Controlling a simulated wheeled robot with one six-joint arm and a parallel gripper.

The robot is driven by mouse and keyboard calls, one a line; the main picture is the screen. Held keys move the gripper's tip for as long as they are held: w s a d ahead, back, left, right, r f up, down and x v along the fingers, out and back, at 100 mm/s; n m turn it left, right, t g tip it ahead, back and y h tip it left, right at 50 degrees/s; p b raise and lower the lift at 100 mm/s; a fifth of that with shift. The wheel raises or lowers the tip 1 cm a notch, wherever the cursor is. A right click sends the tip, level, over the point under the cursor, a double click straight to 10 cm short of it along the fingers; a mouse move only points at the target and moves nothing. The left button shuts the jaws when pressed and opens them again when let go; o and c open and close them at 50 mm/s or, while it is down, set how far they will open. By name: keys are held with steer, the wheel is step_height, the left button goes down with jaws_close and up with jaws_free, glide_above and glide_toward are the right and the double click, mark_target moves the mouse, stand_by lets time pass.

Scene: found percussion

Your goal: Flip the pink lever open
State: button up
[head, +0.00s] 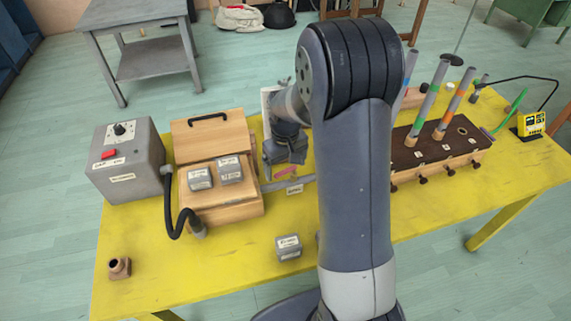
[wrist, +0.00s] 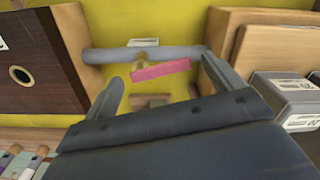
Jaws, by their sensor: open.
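The pink lever (wrist: 160,70) sits on a small brass-coloured valve (wrist: 147,58) on a grey pipe (wrist: 105,55). In the wrist view it lies nearly along the pipe, slightly tilted. My gripper (wrist: 163,68) is open, with one finger on each side of the lever and gaps at both ends; contact is not visible. In the head view, a bit of the pink lever (head: 286,169) shows just below my gripper (head: 284,158), and my arm hides part of the pipe.
A wooden box (head: 215,141) with grey blocks stands left of the pipe. A dark-topped wooden box with upright tubes (head: 440,155) stands right. A grey control box (head: 127,160) is far left. A loose grey block (head: 288,247) lies in front on the yellow table (head: 190,265).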

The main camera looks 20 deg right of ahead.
steer(key=c, duration=1)
steer(key=shift+w+m+b, duration=0.2)
steer(key=shift+m, duration=0.6)
steer(key=shift+w+m+b, duration=0.15)
steer(key=shift+w+m, duration=0.05)
steer(key=shift+m, duration=0.6)
steer(key=o, duration=1)
step_height(320, 180, up, 11)
steer(key=shift+f, duration=0.1)
